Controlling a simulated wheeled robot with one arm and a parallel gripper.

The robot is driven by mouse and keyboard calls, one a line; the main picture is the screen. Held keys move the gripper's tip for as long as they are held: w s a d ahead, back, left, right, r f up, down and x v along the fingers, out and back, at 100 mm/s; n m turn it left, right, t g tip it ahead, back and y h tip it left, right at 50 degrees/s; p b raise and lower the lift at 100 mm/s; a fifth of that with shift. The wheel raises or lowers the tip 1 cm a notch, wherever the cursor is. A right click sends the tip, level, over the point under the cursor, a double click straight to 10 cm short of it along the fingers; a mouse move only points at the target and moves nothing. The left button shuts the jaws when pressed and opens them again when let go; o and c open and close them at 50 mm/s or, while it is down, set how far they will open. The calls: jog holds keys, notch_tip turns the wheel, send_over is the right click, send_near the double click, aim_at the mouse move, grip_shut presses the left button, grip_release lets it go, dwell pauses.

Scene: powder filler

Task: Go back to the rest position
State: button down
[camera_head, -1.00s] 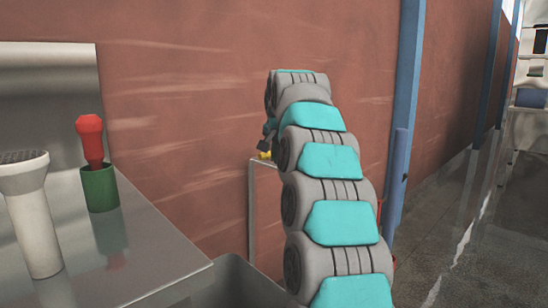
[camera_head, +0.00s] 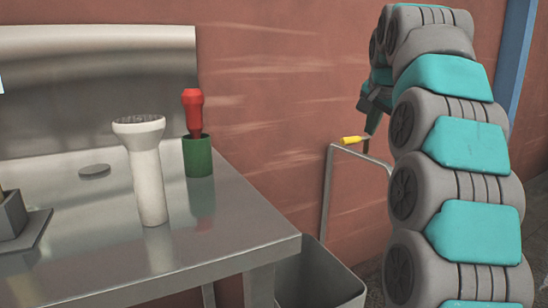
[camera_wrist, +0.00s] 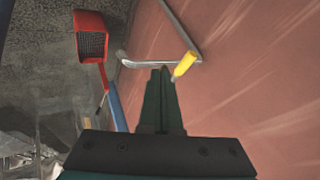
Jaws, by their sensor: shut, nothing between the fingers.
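My gripper (camera_wrist: 164,80) points away from the wrist camera, with its two dark green fingers together and nothing between them. In the head view my gripper (camera_head: 371,125) is small at the end of my grey and teal arm, which bends over on the right side. It hangs just above a metal rail (camera_head: 334,160) and close to a yellow-handled tool (camera_head: 352,140) on that rail. I cannot tell whether it touches either. The yellow handle (camera_wrist: 184,66) lies just right of the fingertips in the wrist view.
A steel table (camera_head: 215,235) on the left bears a white funnel-topped cylinder (camera_head: 148,185), a green cup (camera_head: 198,157) with a red-handled tool (camera_head: 193,110), and a grey disc (camera_head: 94,170). A grey bin (camera_head: 325,275) stands beside it. A red wall (camera_head: 270,90) is behind.

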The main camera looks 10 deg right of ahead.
jog(key=s+a+f+n+g+y, duration=0.1)
jog(key=s+a+f+n+g, duration=0.1)
jog(key=s+a+f+n, duration=0.5)
jog(key=s+a+f+g+y, duration=0.1)
jog(key=s+a+f+g, duration=0.2)
jog(key=s+a+f, duration=0.55)
jog(key=s+f+n+g, duration=0.1)
jog(key=s+f, duration=0.5)
jog(key=s, duration=0.3)
jog(key=s+f+n+g+p, duration=0.1)
jog(key=s+f+n+g, duration=0.1)
jog(key=s+f, duration=0.5)
jog(key=s+a+f+n+g, duration=0.1)
jog(key=s+f, duration=0.5)
jog(key=s, duration=0.6)
jog(key=shift+s+f+p, duration=0.3)
